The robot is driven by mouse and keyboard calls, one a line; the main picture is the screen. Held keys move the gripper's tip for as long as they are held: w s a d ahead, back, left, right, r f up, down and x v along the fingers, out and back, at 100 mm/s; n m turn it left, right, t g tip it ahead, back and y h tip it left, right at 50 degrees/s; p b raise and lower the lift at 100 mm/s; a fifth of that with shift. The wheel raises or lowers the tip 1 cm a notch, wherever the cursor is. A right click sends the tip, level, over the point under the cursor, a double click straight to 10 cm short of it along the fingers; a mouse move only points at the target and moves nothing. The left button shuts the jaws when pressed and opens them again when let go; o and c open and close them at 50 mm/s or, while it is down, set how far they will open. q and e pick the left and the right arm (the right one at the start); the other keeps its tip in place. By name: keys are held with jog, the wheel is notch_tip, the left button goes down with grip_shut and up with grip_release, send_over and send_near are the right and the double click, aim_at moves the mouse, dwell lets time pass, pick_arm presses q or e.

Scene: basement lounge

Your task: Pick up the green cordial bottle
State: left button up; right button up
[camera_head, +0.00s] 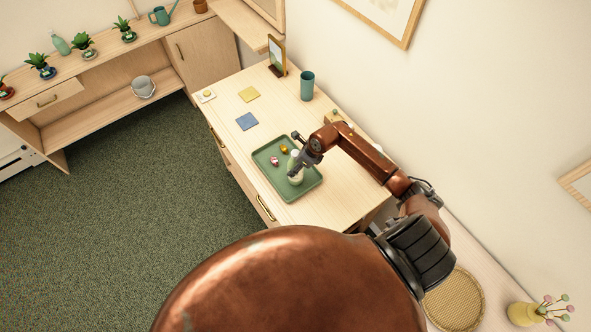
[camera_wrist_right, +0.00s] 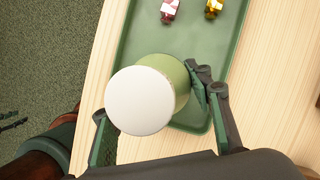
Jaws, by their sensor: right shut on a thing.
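The green cordial bottle (camera_head: 295,172) has a pale green body and a white top, and it stands at the green tray in the head view. In the right wrist view I look down on the bottle (camera_wrist_right: 178,78), with its round white cap (camera_wrist_right: 139,101) nearest the camera. My right gripper (camera_head: 299,162) reaches in from the right and is shut on the bottle, one finger on each side of it in the right wrist view (camera_wrist_right: 155,118). Whether the bottle's base touches the tray is hidden. My left gripper is not in view.
The green tray (camera_head: 309,188) also holds a red-and-white item (camera_head: 275,161) and a yellow item (camera_head: 284,149). On the desk are a blue square (camera_head: 247,121), a yellow square (camera_head: 249,94), a teal cup (camera_head: 307,86) and a picture stand (camera_head: 277,56). A wall runs along the right.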

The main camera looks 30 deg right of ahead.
grip_shut()
jog(key=shift+r, duration=0.2)
